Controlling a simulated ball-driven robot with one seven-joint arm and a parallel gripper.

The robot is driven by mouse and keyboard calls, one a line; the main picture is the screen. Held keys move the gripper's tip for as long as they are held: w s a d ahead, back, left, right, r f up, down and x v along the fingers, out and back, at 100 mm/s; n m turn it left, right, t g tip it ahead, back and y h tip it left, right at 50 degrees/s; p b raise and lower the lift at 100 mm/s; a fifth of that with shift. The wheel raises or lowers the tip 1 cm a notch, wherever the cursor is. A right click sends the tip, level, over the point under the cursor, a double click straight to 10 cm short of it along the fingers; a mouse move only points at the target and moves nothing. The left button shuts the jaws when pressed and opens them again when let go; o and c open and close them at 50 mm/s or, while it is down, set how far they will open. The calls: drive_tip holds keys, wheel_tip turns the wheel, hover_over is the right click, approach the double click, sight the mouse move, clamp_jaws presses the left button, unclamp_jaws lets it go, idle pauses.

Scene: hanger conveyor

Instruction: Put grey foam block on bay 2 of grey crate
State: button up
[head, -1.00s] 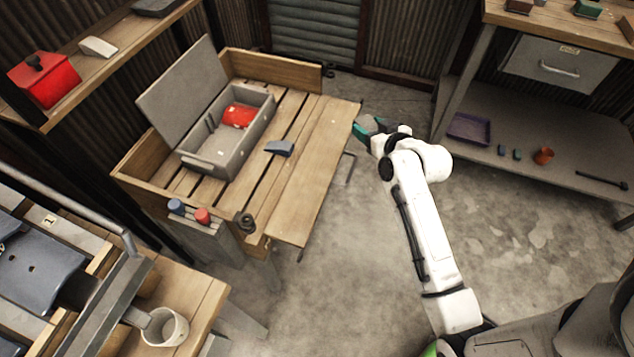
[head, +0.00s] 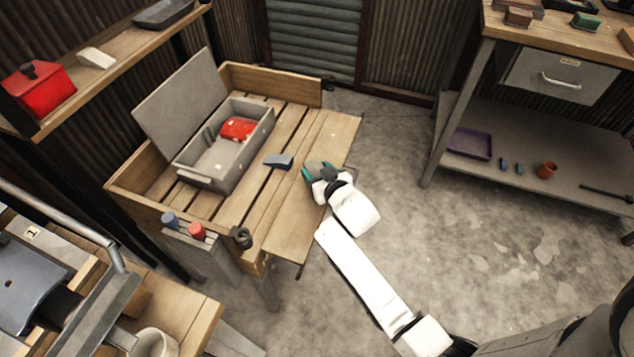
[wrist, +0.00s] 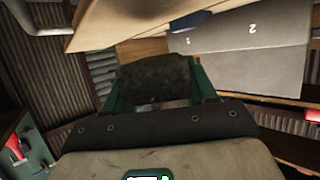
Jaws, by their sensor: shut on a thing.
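The grey crate (head: 243,168) stands on the slatted wooden bench with its lid (head: 180,103) raised. A red thing (head: 238,128) lies in its far part; the nearer part looks empty. Bay numbers are not readable in the head view. My gripper (head: 319,171) is over the bench's right edge, to the right of the crate. In the wrist view my gripper (wrist: 158,88) is shut on the dark grey foam block (wrist: 155,77), held between its green fingers. A grey panel (wrist: 240,52) marked 1 and 2 shows beyond it; I cannot tell which crate part it is.
A blue-grey block (head: 278,161) lies on the bench (head: 290,205) between the crate and my gripper. Blue and red cylinders stand at its front edge. A shelf with a red box (head: 38,92) is at left. Open floor lies right of the bench.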

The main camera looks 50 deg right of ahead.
drive_tip(key=shift+w+a+f+b, duration=0.15)
drive_tip(key=shift+f+b, duration=0.2)
drive_tip(key=shift+f, duration=1.35)
drive_tip(key=shift+f, duration=0.1)
drive_tip(key=shift+f+b, duration=0.35)
drive_tip(key=shift+b, duration=0.15)
drive_tip(key=shift+f, duration=0.1)
drive_tip(key=o, duration=1)
drive_tip(key=shift+r, duration=0.2)
